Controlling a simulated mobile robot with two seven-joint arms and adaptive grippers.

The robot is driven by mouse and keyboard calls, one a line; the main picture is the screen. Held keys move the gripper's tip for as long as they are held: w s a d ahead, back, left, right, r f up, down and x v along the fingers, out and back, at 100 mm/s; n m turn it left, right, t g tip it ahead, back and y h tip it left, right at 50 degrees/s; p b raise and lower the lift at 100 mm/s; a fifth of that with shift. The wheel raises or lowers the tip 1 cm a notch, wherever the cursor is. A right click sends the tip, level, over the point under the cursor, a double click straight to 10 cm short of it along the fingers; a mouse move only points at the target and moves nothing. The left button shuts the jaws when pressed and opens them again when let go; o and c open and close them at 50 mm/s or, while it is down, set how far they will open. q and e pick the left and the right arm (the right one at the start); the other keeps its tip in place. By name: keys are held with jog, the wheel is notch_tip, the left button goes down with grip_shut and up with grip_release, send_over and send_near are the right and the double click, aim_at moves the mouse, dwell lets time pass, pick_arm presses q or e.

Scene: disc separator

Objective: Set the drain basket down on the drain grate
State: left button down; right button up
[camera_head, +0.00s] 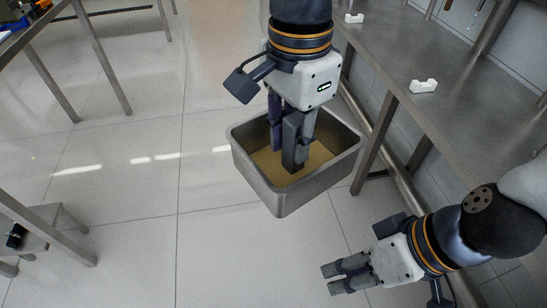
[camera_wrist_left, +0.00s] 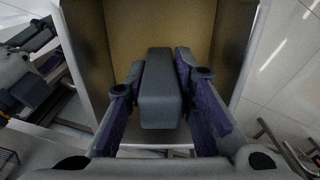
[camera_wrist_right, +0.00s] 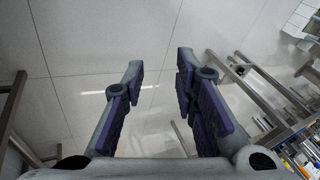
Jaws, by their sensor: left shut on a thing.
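The drain basket appears to be the deep rectangular metal bin (camera_head: 248,163) with a tan inside bottom, in the middle of the head view. It also fills much of the left wrist view (camera_wrist_left: 90,50). My left gripper (camera_head: 293,150) points down into it, shut on a dark grey upright block (camera_wrist_left: 160,90) in the bin's middle. Whether the bin hangs or rests on the floor is unclear. My right gripper (camera_head: 333,280) is empty at lower right, fingers apart in the right wrist view (camera_wrist_right: 160,80). I cannot make out a drain grate for certain.
A steel bench (camera_head: 440,110) with small white holders (camera_head: 423,86) runs along the right, its leg (camera_head: 378,145) close to the bin. Another table (camera_head: 30,45) stands at upper left. A dark slotted strip (camera_head: 120,11) lies on the far floor. Tiled floor (camera_head: 130,160) left of the bin is clear.

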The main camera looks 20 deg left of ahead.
aim_at(238, 166)
jog(key=a+r+n+y, duration=0.1)
jog(key=a+r+n, duration=0.1)
jog(key=r, duration=0.4)
jog(key=a+r+n+y, duration=0.1)
jog(key=a+r+n, duration=0.2)
jog(key=r, duration=0.3)
jog(key=a+r+n+y, duration=0.1)
jog(key=a+r+n, duration=0.2)
jog(key=a+r, duration=0.2)
notch_tip(238, 166, up, 2)
jog(key=shift+s+r+t+y, duration=0.1)
jog(key=shift+t+y, duration=0.3)
jog(key=w+a+f+m+t, duration=0.1)
jog(key=w+a+f, duration=0.1)
jog(key=a, duration=0.1)
jog(key=w+a+f+m+t+h, duration=0.1)
jog(key=w+a+f+m+t, duration=0.1)
jog(key=w+a+f, duration=0.1)
jog(key=w+a+f+m+t+h, duration=0.1)
jog(key=w+a+f+t, duration=0.1)
jog(key=a+f, duration=0.1)
jog(key=shift+w+f+m, duration=0.2)
jog(key=shift+m, duration=0.2)
